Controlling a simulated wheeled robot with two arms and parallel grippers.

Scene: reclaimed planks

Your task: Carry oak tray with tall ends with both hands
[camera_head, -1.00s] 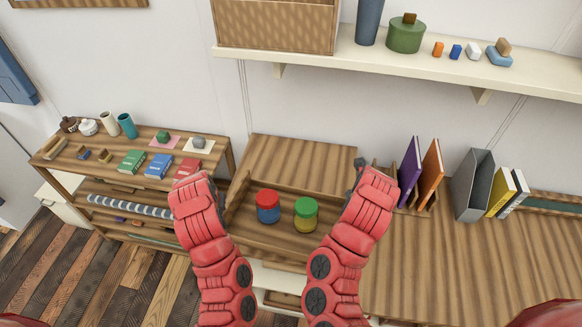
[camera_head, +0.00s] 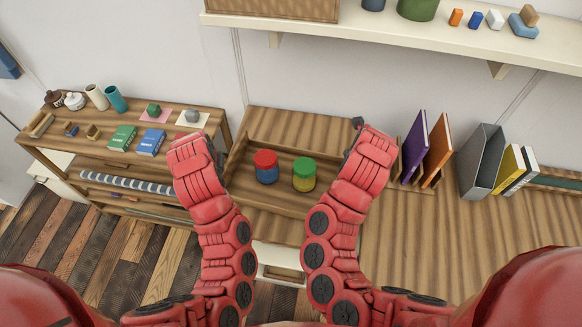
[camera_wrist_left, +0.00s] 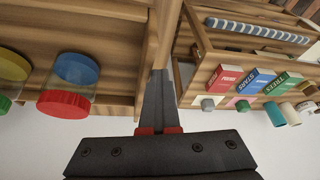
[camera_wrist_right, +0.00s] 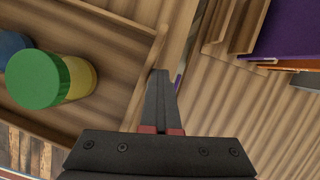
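The oak tray (camera_head: 244,197) stands in the middle of the head view, its tall ends to left and right. In it stand a blue jar with a red lid (camera_head: 265,166) and a yellow jar with a green lid (camera_head: 304,174), both upright. My left gripper (camera_wrist_left: 160,72) is at the tray's left end and appears shut on its wall. My right gripper (camera_wrist_right: 160,72) is at the right end and appears shut on that wall. In the head view, my wrists hide most of both ends. Whether the tray touches the surface below is unclear.
Purple and orange books (camera_head: 437,152) in a rack stand close to the tray's right, with a grey file holder (camera_head: 482,160) beyond. A low shelf with books (camera_head: 122,138) and vases stands at left. A wall shelf (camera_head: 400,35) runs above. The wooden top at right front is clear.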

